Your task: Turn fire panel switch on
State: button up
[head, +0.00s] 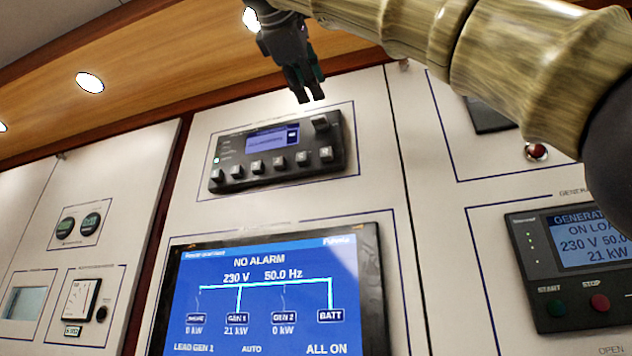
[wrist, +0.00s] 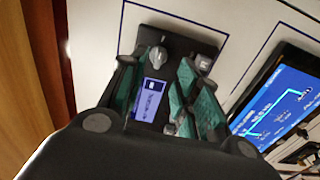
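A black panel (head: 278,172) with a small blue screen and a row of square buttons is on the white wall at upper centre. I cannot read a fire label on it. A dark knob (head: 321,122) sits at its upper right corner; in the wrist view the knob (wrist: 152,58) looks rotary, with a light grey part. My gripper (head: 310,97) hangs above this corner, apart from the panel in the head view. In the wrist view my gripper (wrist: 158,72) has its green-padded fingers apart, with the knob and screen between them in the picture. The fingers hide part of the panel.
A large display (head: 270,290) reading NO ALARM is below the panel. A generator controller (head: 570,265) with START and STOP buttons is at right. A red lamp or button (head: 536,152) sits above it. Gauges (head: 80,300) are at left. A wooden soffit (head: 150,70) runs overhead.

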jog(key=shift+v, duration=1.55)
jog(key=shift+f, duration=0.1)
